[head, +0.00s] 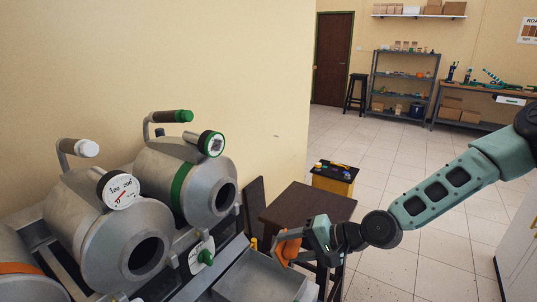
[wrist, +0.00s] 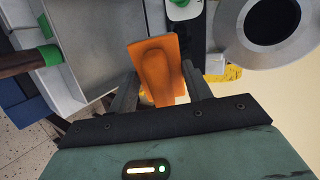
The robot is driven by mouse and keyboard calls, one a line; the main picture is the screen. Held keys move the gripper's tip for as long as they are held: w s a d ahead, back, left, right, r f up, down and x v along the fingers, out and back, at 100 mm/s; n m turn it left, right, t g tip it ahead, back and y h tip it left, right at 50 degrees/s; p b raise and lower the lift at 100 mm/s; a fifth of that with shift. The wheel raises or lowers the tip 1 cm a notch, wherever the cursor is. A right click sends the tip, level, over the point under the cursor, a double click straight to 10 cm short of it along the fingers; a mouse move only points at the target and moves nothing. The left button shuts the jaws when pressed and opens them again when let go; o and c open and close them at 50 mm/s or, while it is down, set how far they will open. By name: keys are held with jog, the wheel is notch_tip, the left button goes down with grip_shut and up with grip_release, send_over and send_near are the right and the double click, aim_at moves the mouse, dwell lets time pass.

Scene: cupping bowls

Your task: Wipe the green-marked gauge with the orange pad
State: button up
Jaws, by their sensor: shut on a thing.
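My gripper (head: 287,251) is shut on the orange pad (head: 291,240), above the right end of the metal tray. In the wrist view the orange pad (wrist: 158,68) stands between the two dark fingers, its raised ridge facing the camera. The green-marked gauge (head: 211,144) has a green rim and sits on top of the right-hand drum, which has a green band. Its face looks smudged dark. The pad is well apart from it, lower and to the right. The gauge cannot be made out in the wrist view.
Handles rise above both drums. A green knob (head: 205,257) juts out below them. A dark table (head: 306,208) stands behind my gripper. The floor at right is open.

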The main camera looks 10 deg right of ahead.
jog(key=a+r+m+t+y+p, duration=0.2)
jog(key=a+r+t, duration=0.25)
jog(key=r, duration=0.75)
jog(key=t+y, duration=0.1)
jog(key=t, duration=0.1)
send_near(222, 146)
jog(key=shift+w+a+m, duration=0.2)
jog(key=shift+w+a, duration=0.4)
jog(key=shift+a, duration=0.15)
jog(key=shift+w+a+m, duration=0.2)
jog(key=shift+w+a, duration=0.4)
jog(key=shift+a, duration=0.2)
jog(key=shift+x, duration=1)
jog(key=shift+s+a+r+p, duration=0.2)
jog(key=shift+s+a+r, duration=0.25)
jog(key=shift+s, duration=0.25)
jog(key=shift+s+a+r+p, duration=0.2)
jog(key=shift+s+a+r, duration=0.25)
jog(key=shift+s, duration=0.25)
jog(key=shift+a, duration=0.15)
jog(key=shift+w+d+f+b, duration=0.45)
jog(key=shift+w+d, duration=0.1)
jog(key=shift+w, duration=0.2)
jog(key=shift+w+d+f+b, duration=0.35)
jog(key=shift+w+d+f, duration=0.15)
jog(key=shift+w, duration=0.25)
